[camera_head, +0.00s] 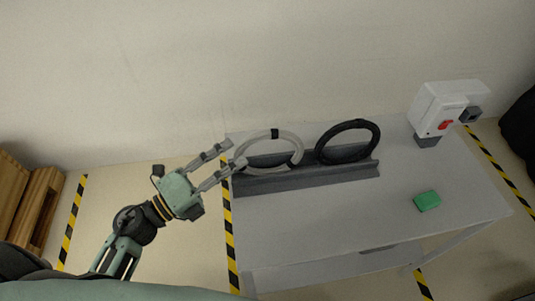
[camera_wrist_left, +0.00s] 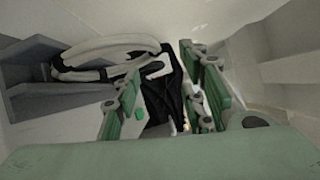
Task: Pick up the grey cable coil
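The grey cable coil (camera_head: 243,145) is a pale ring with black bands. It stands tilted in a dark grey channel rack on the table, at the rack's left end. It also shows in the left wrist view (camera_wrist_left: 112,46), at the upper left. My left gripper (camera_head: 235,154) is open, its two fingers pointing at the coil's left edge. The lower fingertip overlaps that edge in the head view; I cannot tell whether they touch. In the left wrist view my gripper (camera_wrist_left: 164,78) shows its fingers apart, with nothing clearly held. My right gripper is not in view.
A black cable coil (camera_head: 373,132) stands in the same rack (camera_head: 310,181), right of the grey one. A green block (camera_head: 427,201) and a white device with a red part (camera_head: 437,108) are on the grey table (camera_head: 310,220). The wall is close behind.

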